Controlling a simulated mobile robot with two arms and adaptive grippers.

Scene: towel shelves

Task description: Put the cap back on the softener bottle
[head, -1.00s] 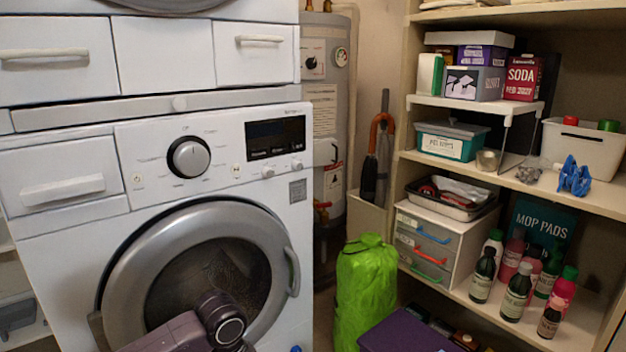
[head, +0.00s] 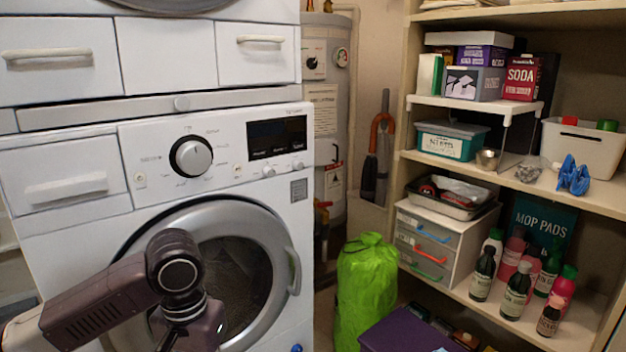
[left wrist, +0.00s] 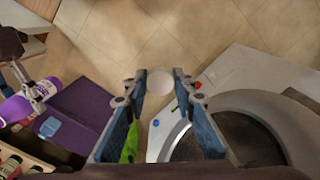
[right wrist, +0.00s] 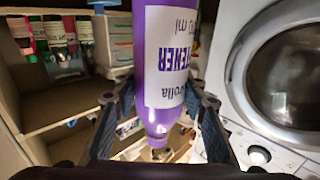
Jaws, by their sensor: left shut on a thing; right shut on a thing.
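The purple softener bottle (right wrist: 152,75) fills the middle of the right wrist view, with a white label whose print is upside down in the picture. Its narrow neck (right wrist: 158,141) points down in that picture and appears uncapped. My right gripper (right wrist: 158,92) is shut on the bottle's body. The bottle (left wrist: 48,86) and right gripper (left wrist: 37,97) also show at the left of the left wrist view. A round white cap (left wrist: 160,80) sits between the fingertips of my left gripper (left wrist: 160,86), apart from the bottle. In the head view, both grippers and the bottle are out of sight.
The washing machine (head: 250,215) stands close at the left. A shelf unit (head: 560,200) with several bottles and boxes is at the right. A green bag (head: 366,290) and a purple box (head: 405,335) stand on the floor between them.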

